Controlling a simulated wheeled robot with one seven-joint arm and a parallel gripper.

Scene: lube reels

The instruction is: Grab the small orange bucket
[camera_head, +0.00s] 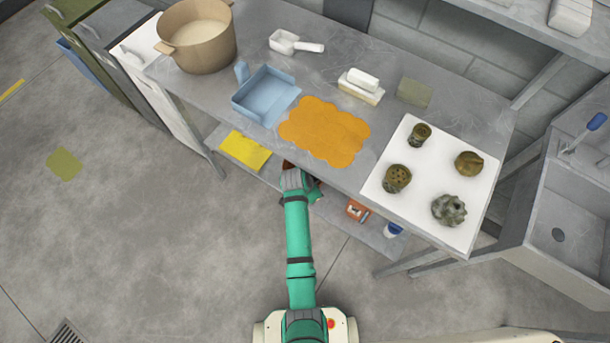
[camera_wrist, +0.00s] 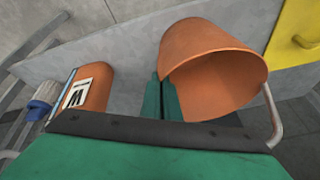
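The small orange bucket (camera_wrist: 215,52) is in the middle right of the wrist view, with its open mouth turned toward the camera and its inside partly seen. The green fingers of my gripper (camera_wrist: 161,98) are close together at the bucket's left rim. The bucket's wall seems pinched between them, though the contact is partly hidden. In the head view my gripper (camera_head: 298,178) is at the table's front edge, low over the shelf. Only a small brown-orange bit of the bucket (camera_head: 288,164) shows beside it there.
The lower shelf also holds an orange container with a white label (camera_wrist: 92,88), a blue-and-white item (camera_head: 392,230) and a yellow item (camera_head: 245,150). Above stands the grey table (camera_head: 232,60) with an orange mat (camera_head: 325,130) and blue tray (camera_head: 265,93). The floor at left is open.

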